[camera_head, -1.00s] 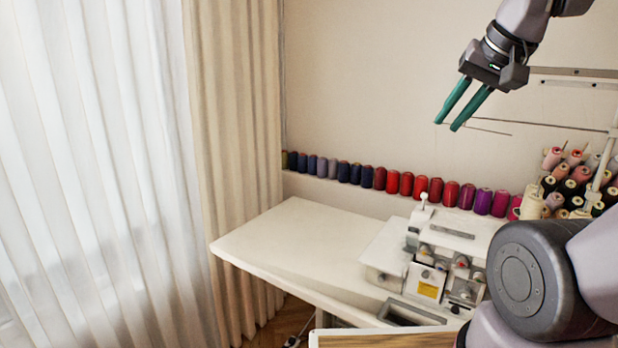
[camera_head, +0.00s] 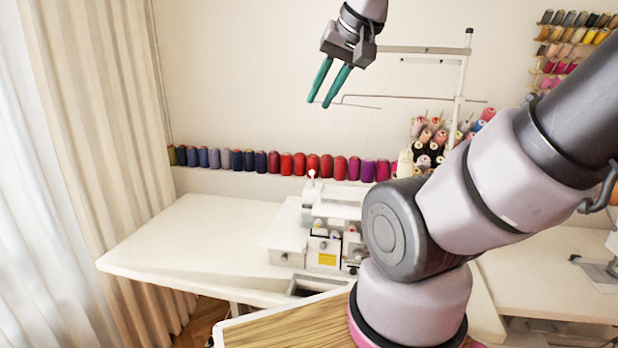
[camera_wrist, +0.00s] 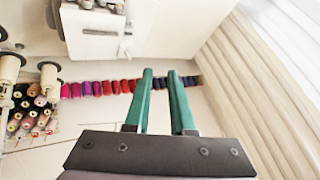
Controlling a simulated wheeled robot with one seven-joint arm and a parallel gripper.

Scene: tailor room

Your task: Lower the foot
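A white overlock sewing machine (camera_head: 322,226) stands on the white table, partly hidden by my arm in the head view. A thin post with a round knob (camera_head: 311,175) rises from its left part. The foot itself is too small to make out. My gripper (camera_head: 322,104), with two green fingers, is high above and behind the machine, in front of the wall. Its fingers are apart with nothing between them. In the wrist view my gripper (camera_wrist: 160,72) also shows empty, and part of a white machine (camera_wrist: 98,30) is at the top.
The white table (camera_head: 180,240) has free room left of the machine. A row of thread spools (camera_head: 287,163) runs along the wall. A thread stand (camera_head: 459,95) rises behind the machine, near my gripper. Curtains (camera_head: 95,130) hang at the left. Another machine (camera_head: 600,270) is at the far right.

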